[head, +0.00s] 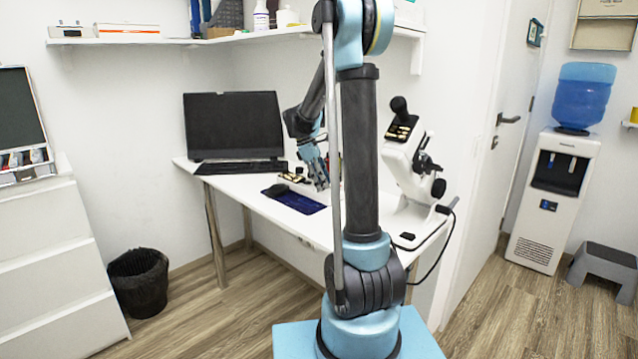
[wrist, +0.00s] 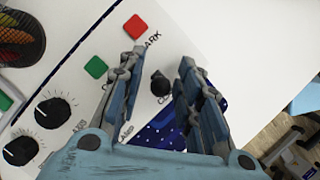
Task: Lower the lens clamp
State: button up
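In the wrist view, a small black knob (wrist: 160,85) stands on a white panel (wrist: 75,75), next to a partly hidden label that starts with "CL". It appears to be the lens clamp control. My gripper (wrist: 160,62) is open, with one finger on each side of the knob and visible gaps between. I cannot tell how far above the panel the fingertips are. In the head view, my gripper (head: 316,172) hangs over the white desk (head: 335,228), left of my arm column. A white lens instrument (head: 408,180) with a black eyepiece stands right of the column.
Beside the knob are a red square (wrist: 135,27), a green square (wrist: 96,67) and black dials (wrist: 54,112). A dark mesh cup (wrist: 20,38) is at upper left. A blue mat (head: 298,201) lies on the desk, with a monitor (head: 233,124) behind.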

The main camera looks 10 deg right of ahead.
grip_shut()
